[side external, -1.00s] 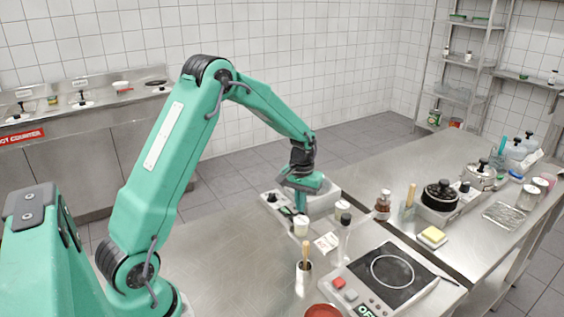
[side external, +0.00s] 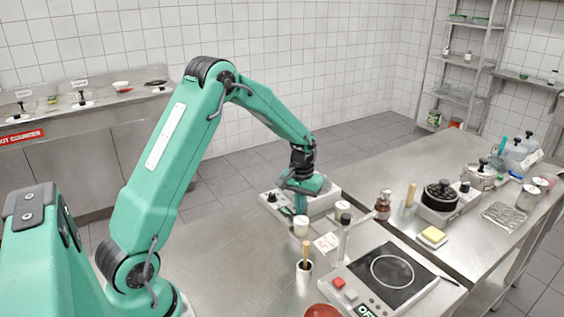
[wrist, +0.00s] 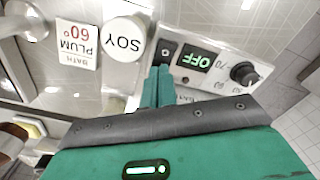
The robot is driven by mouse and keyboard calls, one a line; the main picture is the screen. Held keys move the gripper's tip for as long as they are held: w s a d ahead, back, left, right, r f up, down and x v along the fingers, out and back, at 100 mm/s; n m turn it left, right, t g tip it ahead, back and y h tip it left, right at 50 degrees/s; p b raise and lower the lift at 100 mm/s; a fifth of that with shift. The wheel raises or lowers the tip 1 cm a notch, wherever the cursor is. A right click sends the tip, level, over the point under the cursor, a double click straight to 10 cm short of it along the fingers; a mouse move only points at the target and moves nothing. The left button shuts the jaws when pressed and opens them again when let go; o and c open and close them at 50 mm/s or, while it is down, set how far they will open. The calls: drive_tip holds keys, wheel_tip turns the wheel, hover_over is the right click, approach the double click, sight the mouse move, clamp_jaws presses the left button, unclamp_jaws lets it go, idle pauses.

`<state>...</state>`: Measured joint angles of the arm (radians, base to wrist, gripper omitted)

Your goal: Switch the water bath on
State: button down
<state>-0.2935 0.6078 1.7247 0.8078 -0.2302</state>
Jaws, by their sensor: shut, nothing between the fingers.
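The water bath is a pale box with a control panel (wrist: 205,62), seen upside down in the wrist view. Its display (wrist: 194,61) reads OFF. A dark rocker switch (wrist: 167,49) is at one end of the panel and a black knob (wrist: 243,73) at the other. In the side view the bath (side external: 326,199) stands partly behind my gripper (side external: 301,207). My gripper's green fingers (wrist: 158,72) are shut and empty, their tips close beside the switch. I cannot tell whether they touch it.
A SOY jar (wrist: 125,38) stands close beside the fingers. A card (wrist: 78,44) reads BATH PLUM 60°. In the side view a bottle (side external: 343,235), a brown bottle (side external: 382,205) and a hot plate (side external: 385,272) stand to the right. Bare steel (side external: 225,250) lies left of them.

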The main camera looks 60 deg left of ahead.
idle(0.4)
wheel_tip(320, 180, up, 7)
idle(1.0)
idle(0.4)
drive_tip(key=s+d+r+m+t, duration=0.3)
drive_tip(key=s+d+r, duration=0.5)
drive_tip(key=s+r, duration=0.3)
drive_tip(key=s+d+r+m+t, duration=0.1)
drive_tip(key=s+d, duration=0.2)
drive_tip(key=s, duration=0.3)
drive_tip(key=s+d+r+m+t, duration=0.1)
drive_tip(key=s+d+r+m, duration=0.1)
drive_tip(key=s, duration=0.5)
drive_tip(key=shift+d+t, duration=0.3)
drive_tip(key=shift+d, duration=0.2)
